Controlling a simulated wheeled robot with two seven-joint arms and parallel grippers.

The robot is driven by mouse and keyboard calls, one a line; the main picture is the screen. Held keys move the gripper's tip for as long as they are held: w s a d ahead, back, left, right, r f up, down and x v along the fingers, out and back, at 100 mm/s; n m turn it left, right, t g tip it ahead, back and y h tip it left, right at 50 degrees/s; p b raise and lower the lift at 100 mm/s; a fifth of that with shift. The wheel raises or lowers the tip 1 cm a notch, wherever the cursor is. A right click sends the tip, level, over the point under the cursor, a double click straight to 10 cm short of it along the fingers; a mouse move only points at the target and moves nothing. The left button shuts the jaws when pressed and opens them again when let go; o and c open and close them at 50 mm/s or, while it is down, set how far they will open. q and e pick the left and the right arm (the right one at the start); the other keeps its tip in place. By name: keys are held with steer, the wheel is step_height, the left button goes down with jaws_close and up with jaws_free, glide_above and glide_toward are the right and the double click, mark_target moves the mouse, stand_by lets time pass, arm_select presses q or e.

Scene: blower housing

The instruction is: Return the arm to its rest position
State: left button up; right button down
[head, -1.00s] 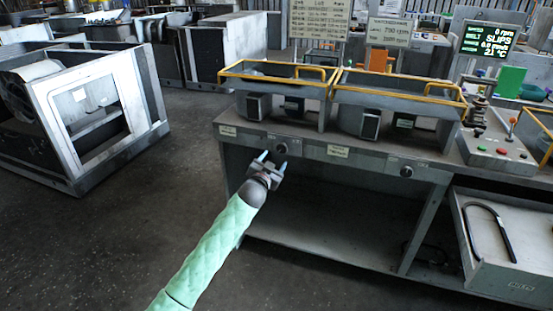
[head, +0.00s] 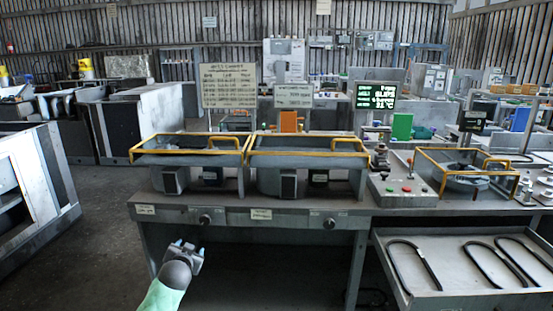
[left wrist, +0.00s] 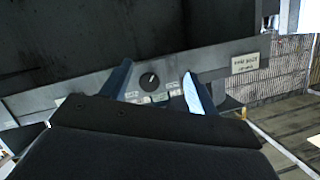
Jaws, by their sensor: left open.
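My left gripper (head: 187,246) is in the lower left of the head view, at the end of my green-sleeved arm. It is open and empty, in front of the bench's (head: 290,209) front edge and below a black knob (head: 205,221). In the left wrist view its two bluish fingers (left wrist: 160,88) stand apart with nothing between them. Beyond them a black knob (left wrist: 149,81) on the bench front shows in the gap. I cannot tell whether the fingers touch the panel. My right gripper is not in view.
Yellow-railed bays (head: 190,151) stand on the bench. A control box (head: 398,190) with buttons and a lit display (head: 376,96) are to the right. An open drawer (head: 455,300) with black curved belts juts out at the lower right. Floor at the left (head: 110,215) is clear.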

arm_select(q)
steer(key=s+d+f+g+h+p, duration=0.1)
steer(key=s+d+f+g, duration=0.3)
steer(key=s, duration=1.4)
steer(key=s+d+f+n+g+h+p, duration=0.1)
steer(key=s+d+f+g+p, duration=0.3)
steer(key=s, duration=1.4)
steer(key=s+d+f+g+h+p, duration=0.1)
steer(key=s+d+f+g, duration=0.3)
steer(key=s, duration=1.4)
steer(key=d+f+p, duration=0.1)
steer(key=d, duration=0.3)
steer(key=shift+d+h+p, duration=0.15)
steer(key=shift+h+p, duration=0.15)
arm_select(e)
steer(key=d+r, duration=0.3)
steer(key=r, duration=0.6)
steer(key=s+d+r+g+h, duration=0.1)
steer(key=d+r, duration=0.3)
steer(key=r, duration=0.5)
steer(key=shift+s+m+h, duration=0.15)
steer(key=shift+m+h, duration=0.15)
arm_select(q)
steer(key=shift+n, duration=0.3)
